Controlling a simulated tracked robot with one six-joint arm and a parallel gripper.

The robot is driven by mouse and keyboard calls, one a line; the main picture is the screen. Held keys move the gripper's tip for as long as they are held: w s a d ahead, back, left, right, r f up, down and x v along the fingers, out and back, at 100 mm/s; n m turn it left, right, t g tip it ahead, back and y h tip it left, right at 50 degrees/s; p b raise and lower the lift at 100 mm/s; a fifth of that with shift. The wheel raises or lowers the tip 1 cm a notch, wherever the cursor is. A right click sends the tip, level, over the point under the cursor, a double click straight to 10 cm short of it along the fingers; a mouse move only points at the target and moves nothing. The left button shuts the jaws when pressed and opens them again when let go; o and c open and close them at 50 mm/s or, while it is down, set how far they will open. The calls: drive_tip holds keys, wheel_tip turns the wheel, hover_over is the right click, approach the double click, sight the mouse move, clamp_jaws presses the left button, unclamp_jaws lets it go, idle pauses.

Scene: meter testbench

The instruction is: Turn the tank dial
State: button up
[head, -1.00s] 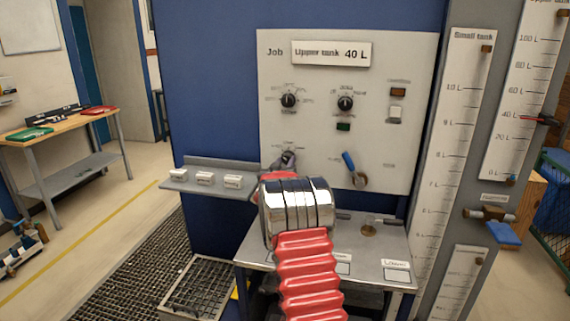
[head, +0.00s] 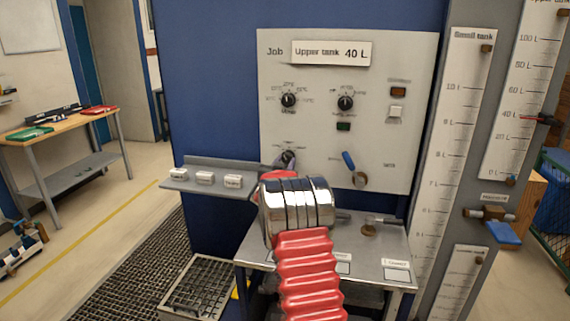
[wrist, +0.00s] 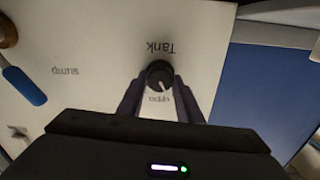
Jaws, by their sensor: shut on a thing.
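The tank dial (wrist: 160,73) is a small round black knob with a white pointer line. In the wrist view it sits on the white panel under an upside-down "Tank" label. My gripper (wrist: 158,84) has one dark finger on each side of the knob and is shut on it.
The panel (head: 420,60) shows the job "Upper tank 40 L". A blue-handled lever (head: 349,161) is right of my gripper. Two black knobs (head: 288,100) (head: 345,103) sit above. A small shelf (head: 180,186) is at left and a metal bench (head: 375,250) below.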

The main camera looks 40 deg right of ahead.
drive_tip(key=m, duration=0.5)
drive_tip(key=shift+s+d+m, duration=0.1)
drive_tip(key=shift+d+m, duration=0.05)
drive_tip(key=shift+m, duration=0.15)
idle(0.4)
drive_tip(key=o, duration=1)
drive_tip(key=shift+o, duration=0.2)
drive_tip(key=shift+v, duration=0.85)
drive_tip(key=v, duration=1.2)
